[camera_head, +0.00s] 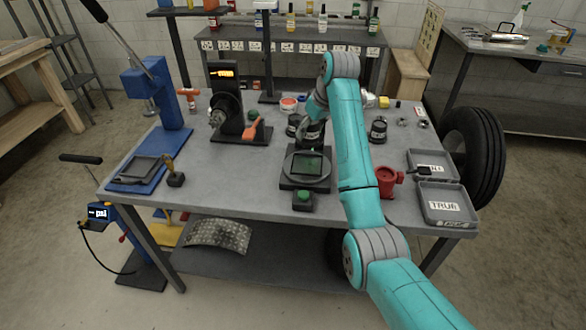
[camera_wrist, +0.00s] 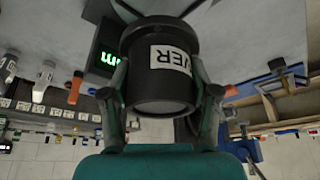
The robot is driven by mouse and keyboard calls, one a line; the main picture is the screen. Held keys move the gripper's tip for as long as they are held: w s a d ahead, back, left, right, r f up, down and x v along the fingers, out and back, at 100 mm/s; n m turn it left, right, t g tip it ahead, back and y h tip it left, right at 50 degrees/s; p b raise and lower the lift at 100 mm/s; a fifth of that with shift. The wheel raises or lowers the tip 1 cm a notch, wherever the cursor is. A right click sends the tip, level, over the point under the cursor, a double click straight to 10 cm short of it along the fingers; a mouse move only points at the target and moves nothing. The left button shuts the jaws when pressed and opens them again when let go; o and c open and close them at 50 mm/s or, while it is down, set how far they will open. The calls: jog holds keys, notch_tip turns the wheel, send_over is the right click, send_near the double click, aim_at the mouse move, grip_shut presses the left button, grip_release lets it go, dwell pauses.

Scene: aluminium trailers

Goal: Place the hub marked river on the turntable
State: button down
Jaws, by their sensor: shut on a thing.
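My gripper (camera_head: 313,118) is shut on a black cylindrical hub (camera_wrist: 160,85), one finger on each side of it. The hub's white label (camera_wrist: 172,57) shows upside down in the wrist view; only "VER" can be read, the rest is turned out of sight.
Other dark hubs stand on the bench, one left of the held hub (camera_head: 293,125) and one to the right (camera_head: 378,131). A red vise-like piece (camera_head: 388,181) and grey trays (camera_head: 447,204) are at right.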

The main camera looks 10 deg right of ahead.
aim_at(315, 141)
jog(key=shift+a+f, duration=0.1)
jog(key=shift+f, duration=0.2)
jog(key=f, duration=0.4)
jog(key=shift+a+f, duration=0.25)
jog(key=shift+f, duration=2.35)
jog(key=shift+f, duration=0.1)
jog(key=shift+c, duration=1.4)
grip_release()
jog(key=shift+f, duration=0.1)
jog(key=v, duration=1.2)
jog(key=shift+d, duration=0.1)
